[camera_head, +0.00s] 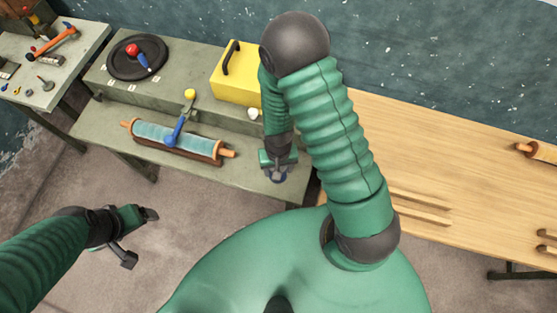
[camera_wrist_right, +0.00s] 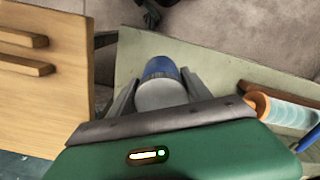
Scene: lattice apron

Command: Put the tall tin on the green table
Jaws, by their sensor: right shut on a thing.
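The tall tin (camera_wrist_right: 162,90), blue with a pale grey end, sits between the fingers of my right gripper (camera_wrist_right: 155,88) in the right wrist view. In the head view my right gripper (camera_head: 278,170) is at the right end of the grey-green table (camera_head: 243,174), and only a small bluish part of the tin (camera_head: 278,177) shows below it. I cannot tell whether the tin touches the tabletop. The table also shows around the tin in the wrist view (camera_wrist_right: 212,72). My left gripper (camera_head: 141,238) is open and empty over the floor, in front of the table.
A rolling pin with a blue middle (camera_head: 172,137) lies on a brown holder on the green table, with a blue-handled tool across it. A yellow box (camera_head: 237,88) and a dark round plate (camera_head: 122,62) stand on the raised back part. A wooden table (camera_head: 440,150) adjoins at the right.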

